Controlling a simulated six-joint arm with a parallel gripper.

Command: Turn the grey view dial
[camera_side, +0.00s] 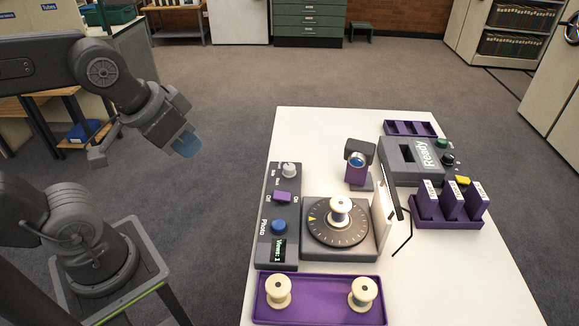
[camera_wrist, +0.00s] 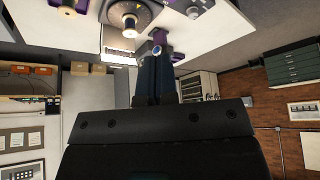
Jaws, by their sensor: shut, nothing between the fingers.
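A light grey round knob (camera_side: 289,169), which looks like the view dial, sits at the far end of the dark grey Photo panel (camera_side: 262,225); its small lettering is hard to read. A purple switch (camera_side: 283,197) and a blue button (camera_side: 279,227) are on the same panel. Its display (camera_side: 279,250) appears to read "Views: 1". My gripper (camera_side: 187,146) is up in the air left of the table, well apart from the knob. In the wrist view my gripper (camera_wrist: 156,50) has its fingers together, with nothing between them.
A dark turntable (camera_side: 318,235) with a cream spool (camera_side: 340,210) stands right of the panel. A purple tray (camera_side: 320,310) with two spools is in front. A camera (camera_side: 358,165), a Ready box (camera_side: 405,165) and a purple rack (camera_side: 450,222) stand behind and right.

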